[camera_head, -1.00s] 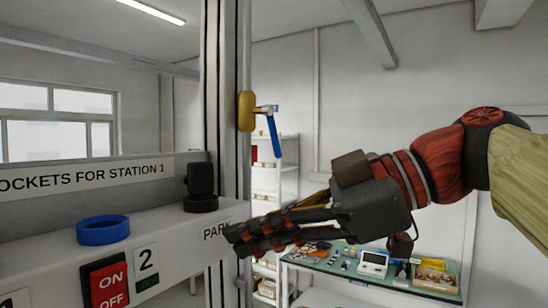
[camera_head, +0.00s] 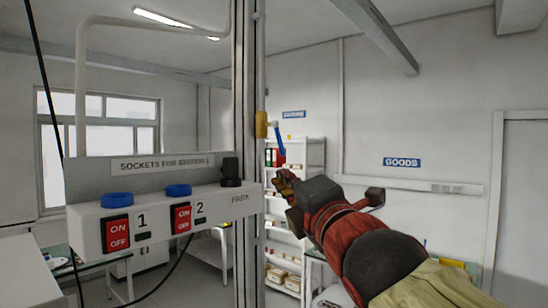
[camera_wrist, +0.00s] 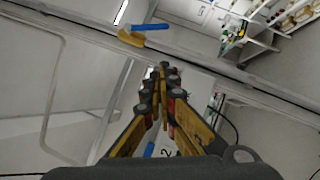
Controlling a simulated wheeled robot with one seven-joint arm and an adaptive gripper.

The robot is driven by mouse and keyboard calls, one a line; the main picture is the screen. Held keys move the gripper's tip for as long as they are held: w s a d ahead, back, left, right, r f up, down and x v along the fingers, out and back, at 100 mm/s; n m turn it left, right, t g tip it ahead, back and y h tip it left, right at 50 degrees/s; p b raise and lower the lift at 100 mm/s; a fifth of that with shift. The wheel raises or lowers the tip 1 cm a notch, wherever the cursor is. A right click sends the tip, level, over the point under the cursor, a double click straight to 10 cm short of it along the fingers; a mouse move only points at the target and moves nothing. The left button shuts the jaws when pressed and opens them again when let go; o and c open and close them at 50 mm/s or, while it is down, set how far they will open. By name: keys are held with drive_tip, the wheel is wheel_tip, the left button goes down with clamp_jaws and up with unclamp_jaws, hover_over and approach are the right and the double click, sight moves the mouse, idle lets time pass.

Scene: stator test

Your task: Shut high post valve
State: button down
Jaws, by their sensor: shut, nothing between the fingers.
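The high post valve has a yellow body (camera_head: 261,125) fixed to the side of the tall metal post (camera_head: 246,80). Its blue lever (camera_head: 278,145) hangs down, tilted slightly away from the post. My gripper (camera_head: 281,176) is just below the lever's lower end in the head view; the gap in depth is unclear. In the wrist view the yellow body (camera_wrist: 131,39) and blue lever (camera_wrist: 150,27) lie beyond the fingertips, apart from them. My gripper (camera_wrist: 163,72) is shut there, its fingertips together and empty.
A white socket panel (camera_head: 160,213) with red switches, blue rings and a black plug (camera_head: 230,170) stands left of the post. Shelves (camera_head: 312,152) stand behind my gripper. A cable hangs below the panel.

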drive_tip(key=p, duration=0.3)
approach(279, 140)
drive_tip(key=w+a+f, duration=0.2)
drive_tip(key=w+a, duration=0.2)
drive_tip(key=a, duration=0.1)
drive_tip(key=shift+w+d+r+p, duration=0.25)
drive_tip(key=shift+w+d+p, duration=0.05)
drive_tip(key=shift+w+p, duration=0.3)
drive_tip(key=shift+w+d+r+p, duration=0.2)
drive_tip(key=shift+w+d+p, duration=0.1)
drive_tip(key=shift+w+p, duration=0.3)
drive_tip(key=shift+d+f+n+b, duration=0.1)
drive_tip(key=shift+f+n+b, duration=0.15)
drive_tip(key=shift+b, duration=0.35)
drive_tip(key=shift+w+d+r+n+y+b, duration=0.1)
drive_tip(key=shift+r+n+y+b, duration=0.05)
drive_tip(key=shift+n+y+b, duration=0.25)
